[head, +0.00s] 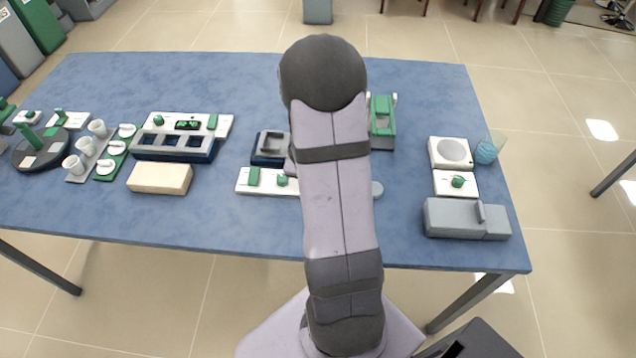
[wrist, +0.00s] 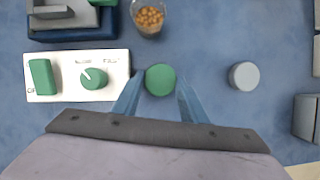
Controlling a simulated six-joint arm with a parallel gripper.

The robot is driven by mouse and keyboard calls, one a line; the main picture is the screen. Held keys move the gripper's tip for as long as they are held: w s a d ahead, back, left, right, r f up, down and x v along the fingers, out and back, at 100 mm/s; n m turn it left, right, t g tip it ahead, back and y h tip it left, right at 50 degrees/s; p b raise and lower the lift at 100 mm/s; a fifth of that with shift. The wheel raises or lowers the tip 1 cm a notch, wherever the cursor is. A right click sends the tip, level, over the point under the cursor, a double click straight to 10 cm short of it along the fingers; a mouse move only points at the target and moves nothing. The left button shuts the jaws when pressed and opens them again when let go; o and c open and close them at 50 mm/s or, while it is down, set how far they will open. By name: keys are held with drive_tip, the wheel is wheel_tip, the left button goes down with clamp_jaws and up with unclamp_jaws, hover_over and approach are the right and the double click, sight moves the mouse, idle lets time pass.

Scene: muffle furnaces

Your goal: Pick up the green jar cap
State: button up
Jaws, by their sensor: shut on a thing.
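The green jar cap (wrist: 160,80) is a round green disc, seen from above in the wrist view. My gripper (wrist: 160,84) has one finger on each side of it, and the jaws are shut on the cap. How high the cap is above the blue table cannot be told from this view. In the head view my own arm hides the gripper and the cap.
A white panel (wrist: 115,68) with a green switch and knob lies just left of my gripper. A grey round disc (wrist: 244,76) lies to the right, with clear table between. A glass of orange bits (wrist: 148,17) and a dark blue device (wrist: 70,33) stand beyond.

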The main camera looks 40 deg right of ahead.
wheel_tip(320, 180, up, 9)
drive_tip(key=p, duration=0.7)
drive_tip(key=shift+r+p, duration=0.2)
drive_tip(key=shift+p, duration=0.1)
drive_tip(key=shift+s+f+p, duration=1.15)
drive_tip(key=shift+s+p, duration=0.15)
drive_tip(key=shift+s, duration=0.5)
drive_tip(key=w+d+r+m+g+h+p, duration=0.1)
drive_tip(key=w+d+m+p, duration=0.15)
drive_tip(key=w+d, duration=0.4)
drive_tip(key=w+d+r+m+g+p, duration=0.1)
drive_tip(key=w+d+m, duration=0.25)
drive_tip(key=d, duration=0.65)
wheel_tip(320, 180, up, 6)
drive_tip(key=w+d, duration=0.2)
drive_tip(key=w, duration=0.1)
drive_tip(key=shift+d+f, duration=0.25)
drive_tip(key=shift+d, duration=0.15)
